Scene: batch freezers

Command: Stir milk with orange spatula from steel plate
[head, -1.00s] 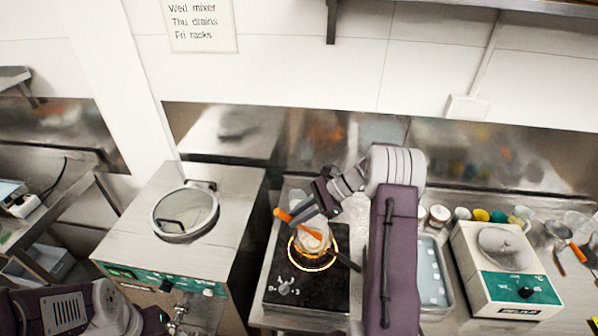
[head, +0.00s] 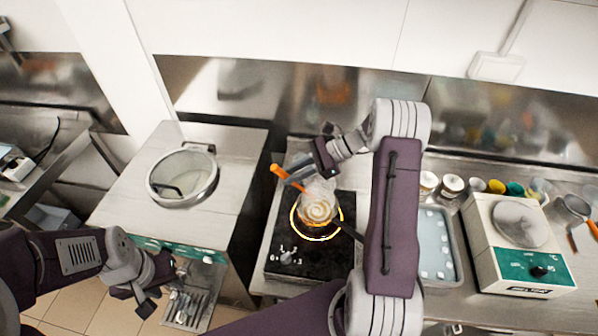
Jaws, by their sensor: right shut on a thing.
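An orange spatula (head: 286,177) stands tilted, its lower end in a small pot of milk (head: 318,208). The milk shows a pale swirl with steam above it. The pot sits on a black hot plate (head: 279,255) inside a glowing orange ring. My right gripper (head: 297,180) is shut on the orange spatula just above the pot. My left gripper (head: 146,302) is at the lower left, in front of the batch freezer, away from the pot. Its fingers look spread and empty.
A batch freezer (head: 235,150) with a round lid stands left of the hot plate. A tray (head: 459,270) and a scale (head: 530,270) lie to the right. Several small jars (head: 452,184) line the back.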

